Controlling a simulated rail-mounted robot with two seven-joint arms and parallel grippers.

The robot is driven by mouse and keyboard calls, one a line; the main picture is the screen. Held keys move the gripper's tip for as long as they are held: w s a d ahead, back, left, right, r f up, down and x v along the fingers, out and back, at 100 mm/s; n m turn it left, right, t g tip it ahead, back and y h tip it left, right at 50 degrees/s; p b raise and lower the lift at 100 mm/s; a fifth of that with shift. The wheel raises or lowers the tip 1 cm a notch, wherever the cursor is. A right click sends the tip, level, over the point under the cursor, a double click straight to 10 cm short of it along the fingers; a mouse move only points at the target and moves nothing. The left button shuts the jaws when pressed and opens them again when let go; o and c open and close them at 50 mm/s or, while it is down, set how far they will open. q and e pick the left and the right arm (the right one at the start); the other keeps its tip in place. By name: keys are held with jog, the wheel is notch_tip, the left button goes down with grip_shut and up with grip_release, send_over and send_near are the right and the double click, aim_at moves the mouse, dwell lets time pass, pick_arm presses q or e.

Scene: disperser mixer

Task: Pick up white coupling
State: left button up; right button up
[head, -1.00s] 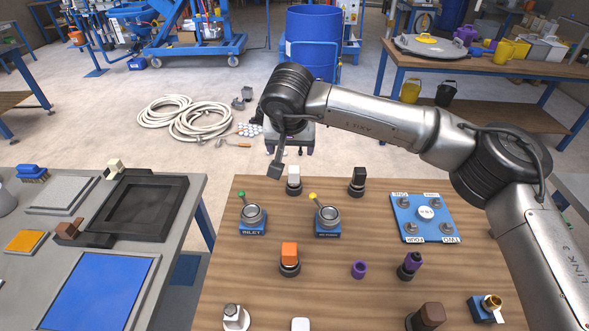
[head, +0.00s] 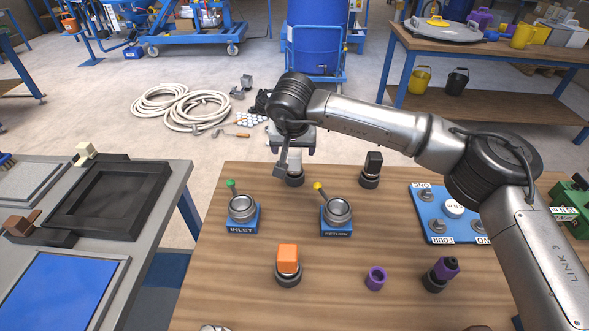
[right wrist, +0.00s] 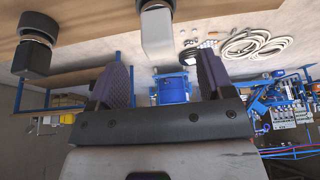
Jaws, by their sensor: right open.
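The white coupling (head: 295,166), a pale block on a round black base, stands upright near the far edge of the wooden table (head: 330,258). My left gripper is out of view.
A black coupling (head: 372,166) stands to the right of the white one. The inlet port (head: 242,209), return port (head: 336,212), orange coupling (head: 288,262), purple ring (head: 376,278) and purple coupling (head: 441,272) stand nearer. A blue numbered plate (head: 438,226) lies at right.

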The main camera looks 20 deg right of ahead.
aim_at(295, 154)
jog(key=shift+x, duration=1.2)
jog(key=b+x, duration=0.3)
jog(key=x, duration=0.1)
jog(key=shift+w+d+f+b, duration=0.15)
jog(key=shift+w+f+b, duration=0.1)
jog(key=shift+f+b, duration=0.3)
jog(key=shift+r, duration=0.1)
jog(key=shift+c, duration=0.5)
jog(key=shift+c, duration=0.8)
jog(key=c, duration=0.9)
jog(key=shift+r, duration=0.1)
